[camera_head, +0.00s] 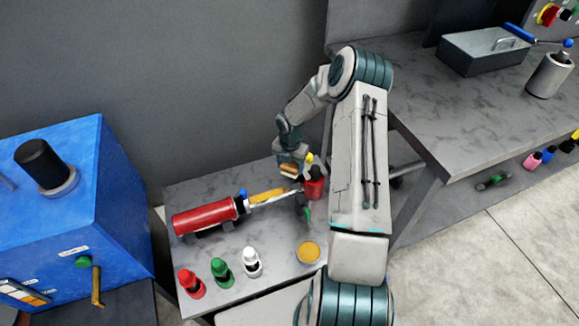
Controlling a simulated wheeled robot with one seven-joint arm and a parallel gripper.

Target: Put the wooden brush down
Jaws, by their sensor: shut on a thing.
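My gripper (291,163) points down over the grey table, beside and behind a red cup. It is shut on a small tan wooden piece, which I take to be the wooden brush (289,170). The brush is held above the table top. Its bristles and most of its length cannot be made out, and the fingertips are small and partly hidden. The low grey table (222,276) lies below, with bare surface at its front middle.
The red cup (314,190) holds several tools. A red cylinder (205,216) and a yellow-brown strip (268,195) lie to the left. Red (190,284), green (221,272) and white (252,262) bottles and an orange-topped round tin (308,252) stand in front. A blue machine (112,190) is at left.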

